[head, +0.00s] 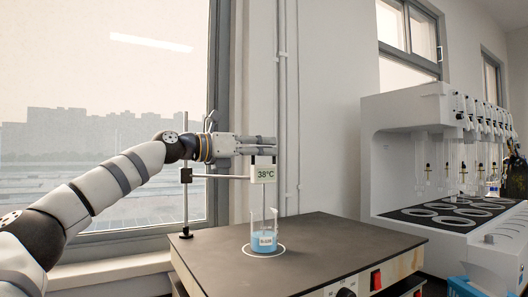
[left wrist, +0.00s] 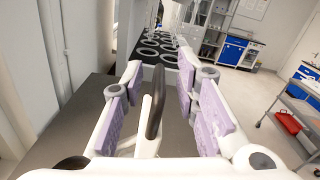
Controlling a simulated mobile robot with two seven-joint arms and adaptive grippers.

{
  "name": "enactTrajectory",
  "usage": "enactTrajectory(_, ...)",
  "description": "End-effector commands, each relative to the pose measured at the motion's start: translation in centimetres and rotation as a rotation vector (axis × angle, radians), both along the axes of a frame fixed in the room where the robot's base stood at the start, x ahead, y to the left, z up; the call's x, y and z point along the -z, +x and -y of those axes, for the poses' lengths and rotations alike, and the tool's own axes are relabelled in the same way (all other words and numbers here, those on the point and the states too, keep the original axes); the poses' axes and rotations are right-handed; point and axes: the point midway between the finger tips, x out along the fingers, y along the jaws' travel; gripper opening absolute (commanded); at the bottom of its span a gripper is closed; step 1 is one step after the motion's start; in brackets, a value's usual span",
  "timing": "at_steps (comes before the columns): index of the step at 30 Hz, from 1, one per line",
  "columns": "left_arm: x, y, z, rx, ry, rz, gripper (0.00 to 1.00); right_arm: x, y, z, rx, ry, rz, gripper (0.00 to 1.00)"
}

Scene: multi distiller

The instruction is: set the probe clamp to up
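The probe clamp (head: 186,175) is a dark block on a thin upright rod at the left back of the black-topped plate. A horizontal bar (head: 218,177) runs right from it to a white probe display (head: 263,174) reading 38°C. The display hangs above a beaker of blue liquid (head: 264,240). My left gripper (head: 272,146) is just above the display, its fingers pointing right. In the left wrist view its purple-padded fingers (left wrist: 161,85) are apart, with a dark, rounded part (left wrist: 156,102) between them, showing gaps on both sides. My right gripper is out of view.
The black plate (head: 340,243) has a red switch (head: 376,280) on its front. A white multi-position distiller (head: 405,145) with several hanging fittings stands to the right. A window and wall are behind. The plate's right part is clear.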

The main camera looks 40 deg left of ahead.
Motion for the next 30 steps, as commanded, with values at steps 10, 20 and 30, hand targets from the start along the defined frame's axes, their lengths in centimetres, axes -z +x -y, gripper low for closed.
enactTrajectory(10, -0.1, 0.4, 0.1, 0.001, -0.001, 0.002, 0.19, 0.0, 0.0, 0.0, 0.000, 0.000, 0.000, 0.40)
enactTrajectory(20, -0.2, 0.4, 0.1, 0.001, -0.001, 0.002, 0.00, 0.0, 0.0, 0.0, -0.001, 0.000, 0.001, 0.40)
enactTrajectory(30, -7.7, 0.0, 0.1, -0.004, 0.003, 0.016, 0.00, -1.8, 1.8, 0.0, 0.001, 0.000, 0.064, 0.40)
